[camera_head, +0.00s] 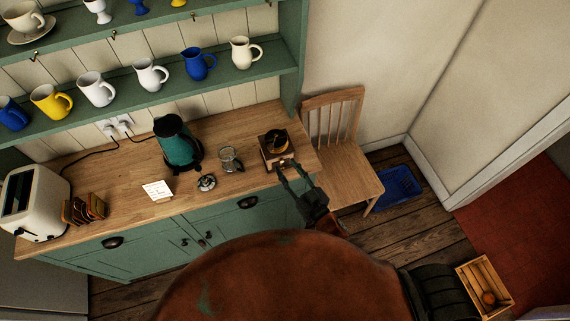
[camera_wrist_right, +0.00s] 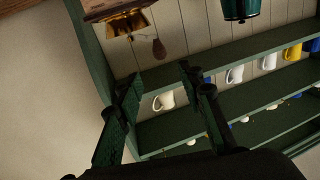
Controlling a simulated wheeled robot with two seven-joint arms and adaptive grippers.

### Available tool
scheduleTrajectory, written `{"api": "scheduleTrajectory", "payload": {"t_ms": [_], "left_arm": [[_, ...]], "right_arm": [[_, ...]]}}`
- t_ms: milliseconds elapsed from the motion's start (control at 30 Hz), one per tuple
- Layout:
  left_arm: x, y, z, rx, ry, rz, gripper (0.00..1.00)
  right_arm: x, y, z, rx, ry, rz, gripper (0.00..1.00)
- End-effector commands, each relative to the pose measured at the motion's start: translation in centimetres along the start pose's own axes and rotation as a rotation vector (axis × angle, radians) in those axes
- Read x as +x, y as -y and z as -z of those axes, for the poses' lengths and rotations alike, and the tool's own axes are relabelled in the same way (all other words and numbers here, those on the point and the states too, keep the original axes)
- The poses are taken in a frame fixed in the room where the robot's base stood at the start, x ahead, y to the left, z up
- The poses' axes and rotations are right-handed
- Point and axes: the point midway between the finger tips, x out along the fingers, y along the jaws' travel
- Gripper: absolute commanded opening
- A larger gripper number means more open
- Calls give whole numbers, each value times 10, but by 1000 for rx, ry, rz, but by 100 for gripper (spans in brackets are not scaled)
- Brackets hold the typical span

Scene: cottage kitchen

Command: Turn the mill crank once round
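The mill (camera_head: 270,155), a wooden box with a dark, brassy top, stands at the right end of the wooden counter. In the right wrist view its wooden body (camera_wrist_right: 104,9) and brass hopper (camera_wrist_right: 125,23) show at the top, seen upside down. The crank's brown knob (camera_wrist_right: 158,48) shows there beside the hopper. My right gripper (camera_head: 287,168) is at the near side of the mill. In the right wrist view its fingers (camera_wrist_right: 161,75) are apart with nothing between them, and the knob lies beyond the tips. My left gripper is not in view.
A glass jar (camera_head: 229,160), a small metal item (camera_head: 207,183), a teal kettle (camera_head: 178,145) and a paper note (camera_head: 158,190) stand or lie left of the mill. A chair (camera_head: 347,170) stands right of the counter. A mug shelf (camera_head: 225,76) hangs above.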

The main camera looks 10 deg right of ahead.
Motion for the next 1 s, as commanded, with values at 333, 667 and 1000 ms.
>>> {"api": "scheduleTrajectory", "payload": {"t_ms": [333,667,1000], "left_arm": [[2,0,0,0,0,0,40],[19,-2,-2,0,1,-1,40],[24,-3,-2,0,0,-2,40]], "right_arm": [[-1,-4,-2,-71,-11,19,25],[-20,-59,-11,-1039,-228,275,3],[-36,-90,-6,-1534,-410,409,0]]}}
